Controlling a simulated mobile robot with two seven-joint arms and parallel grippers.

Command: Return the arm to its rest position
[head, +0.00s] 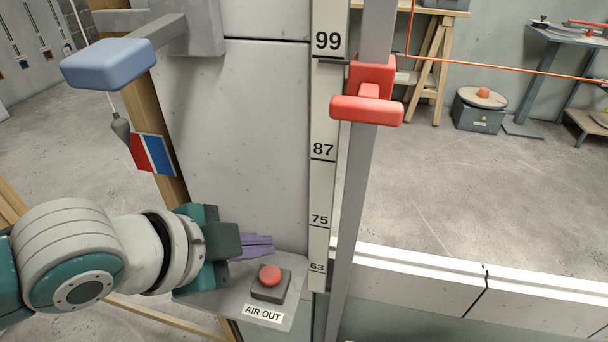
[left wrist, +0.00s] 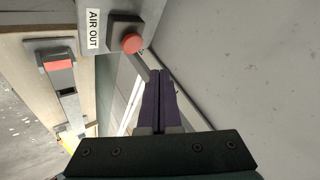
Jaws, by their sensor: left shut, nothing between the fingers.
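My left arm comes in from the left in the head view. Its gripper (head: 258,246) has purple fingers shut together with nothing between them. The fingers are just above and left of a red push button (head: 270,275) on a dark box, on a grey shelf labelled AIR OUT. In the left wrist view the shut fingers (left wrist: 160,85) point toward the wall, and the red button (left wrist: 132,43) shows at the upper left of them. I cannot tell from these frames whether the fingers touch anything. My right gripper is in neither view.
A numbered scale (head: 322,150) and a grey post with a red slider (head: 368,108) stand right of the shelf. A blue padded lever (head: 108,63) juts out at upper left, above a red-blue flag (head: 152,154). A low wall (head: 430,277) crosses the lower right. Open floor lies beyond.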

